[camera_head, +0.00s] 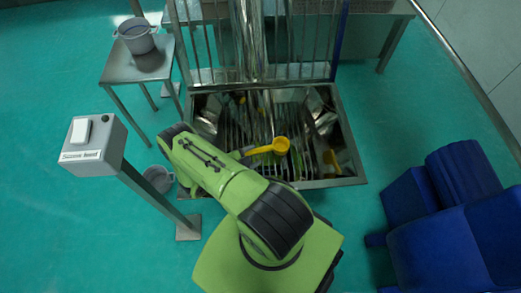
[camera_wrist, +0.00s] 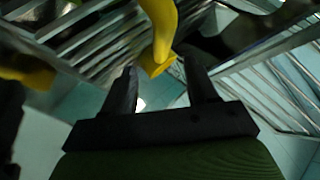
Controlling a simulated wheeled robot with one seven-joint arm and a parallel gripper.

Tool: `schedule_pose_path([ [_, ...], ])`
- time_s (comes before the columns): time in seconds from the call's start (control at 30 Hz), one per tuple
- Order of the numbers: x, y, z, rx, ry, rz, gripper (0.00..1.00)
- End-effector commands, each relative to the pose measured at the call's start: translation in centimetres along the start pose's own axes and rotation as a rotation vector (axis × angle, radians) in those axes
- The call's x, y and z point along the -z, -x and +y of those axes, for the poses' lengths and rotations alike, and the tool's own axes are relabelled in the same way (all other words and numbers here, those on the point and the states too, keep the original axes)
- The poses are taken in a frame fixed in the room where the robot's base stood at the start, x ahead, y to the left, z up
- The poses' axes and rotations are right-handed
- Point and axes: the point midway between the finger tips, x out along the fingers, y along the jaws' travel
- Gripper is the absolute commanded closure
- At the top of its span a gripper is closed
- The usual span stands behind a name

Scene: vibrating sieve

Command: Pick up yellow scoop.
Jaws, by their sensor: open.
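The yellow scoop (camera_head: 270,147) shows in the head view over the dark slatted bed of the metal sieve, with its round bowl to the right and its handle pointing left toward my arm. In the wrist view, a yellow part of the scoop (camera_wrist: 160,35) comes down from the top and ends between the fingertips of my gripper (camera_wrist: 159,64). The fingers are apart, one on each side of it, and I see no clear contact. In the head view my green arm hides most of the gripper.
The sieve's metal frame (camera_head: 325,183) surrounds the slatted bed, with upright bars behind. Another yellow patch (camera_wrist: 25,70), perhaps a reflection, shows in the wrist view. A grey post with a switch box (camera_head: 95,140) stands left, a stool with a pot (camera_head: 137,38) behind it. Blue equipment (camera_head: 440,235) stands right.

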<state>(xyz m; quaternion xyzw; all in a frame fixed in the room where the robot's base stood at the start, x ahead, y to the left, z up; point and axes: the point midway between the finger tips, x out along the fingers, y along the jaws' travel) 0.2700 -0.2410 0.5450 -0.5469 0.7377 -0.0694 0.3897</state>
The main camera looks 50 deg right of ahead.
Motion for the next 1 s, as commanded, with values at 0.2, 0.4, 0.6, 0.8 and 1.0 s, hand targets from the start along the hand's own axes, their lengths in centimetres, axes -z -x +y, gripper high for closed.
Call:
schedule_pose_path([
  [0.2,0.2,-4.1,0.1,-0.004,-0.002,0.003,0.42],
  [0.4,0.3,-6.2,-0.1,-0.003,0.002,0.001,0.42],
  [0.6,0.4,-6.1,-0.2,-0.002,0.003,0.000,0.46],
  [0.8,0.4,-6.1,-0.2,-0.002,0.003,0.000,0.77],
  [1.0,0.4,-6.1,-0.1,-0.003,0.004,0.000,1.00],
])
